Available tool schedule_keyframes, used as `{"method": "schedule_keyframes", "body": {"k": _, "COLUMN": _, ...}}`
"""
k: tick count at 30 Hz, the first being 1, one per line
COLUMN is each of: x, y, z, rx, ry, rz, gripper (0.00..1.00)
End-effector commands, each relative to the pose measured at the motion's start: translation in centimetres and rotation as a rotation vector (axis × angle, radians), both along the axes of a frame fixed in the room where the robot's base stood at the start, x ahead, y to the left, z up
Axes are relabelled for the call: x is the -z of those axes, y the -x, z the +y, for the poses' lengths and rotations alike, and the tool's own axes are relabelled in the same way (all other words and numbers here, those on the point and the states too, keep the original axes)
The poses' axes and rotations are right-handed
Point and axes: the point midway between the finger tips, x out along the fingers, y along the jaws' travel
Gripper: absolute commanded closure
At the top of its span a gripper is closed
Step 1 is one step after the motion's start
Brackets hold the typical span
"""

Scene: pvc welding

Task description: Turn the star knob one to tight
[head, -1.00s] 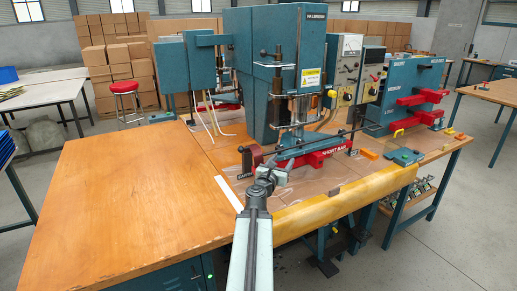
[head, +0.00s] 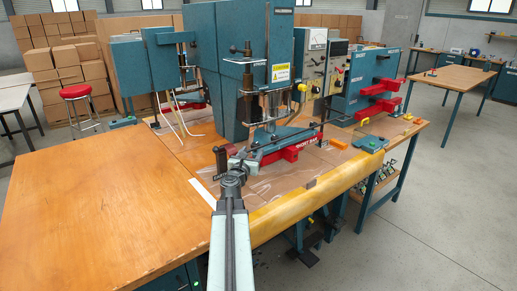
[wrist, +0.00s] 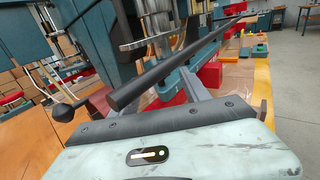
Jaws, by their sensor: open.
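The blue-green welding machine (head: 237,85) stands on the wooden bench, with a red bar marked SHORT BAR (head: 305,147) at its base. My gripper (head: 243,160) is low at the left front of that base; the wrist view shows its two grey fingers apart (wrist: 150,92), with nothing seen held between them. A long black rod (wrist: 165,72) crosses in front of the fingers. A black ball on a bent lever (wrist: 62,111) is left of the fingers. I cannot tell which part is star knob one; it is too small or hidden.
The wooden bench top (head: 100,195) is clear at the left. Control boxes (head: 315,65) and red arms (head: 375,100) stand right of the machine. A red stool (head: 76,92) is behind.

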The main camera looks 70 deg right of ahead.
Motion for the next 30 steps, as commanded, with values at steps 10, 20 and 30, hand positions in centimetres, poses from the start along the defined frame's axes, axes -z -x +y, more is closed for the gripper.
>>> {"method": "schedule_keyframes", "body": {"k": 10, "x": 0.0, "y": -0.8, "z": -3.9, "rx": -0.01, "ry": 0.0, "rz": 0.0, "gripper": 0.45}}
{"method": "schedule_keyframes", "body": {"k": 20, "x": 0.0, "y": -1.3, "z": -3.6, "rx": -0.017, "ry": 0.0, "rz": 0.0, "gripper": 0.84}}
{"method": "schedule_keyframes", "body": {"k": 30, "x": 0.0, "y": -1.9, "z": -3.8, "rx": 0.083, "ry": 0.0, "rz": 0.0, "gripper": 1.0}}
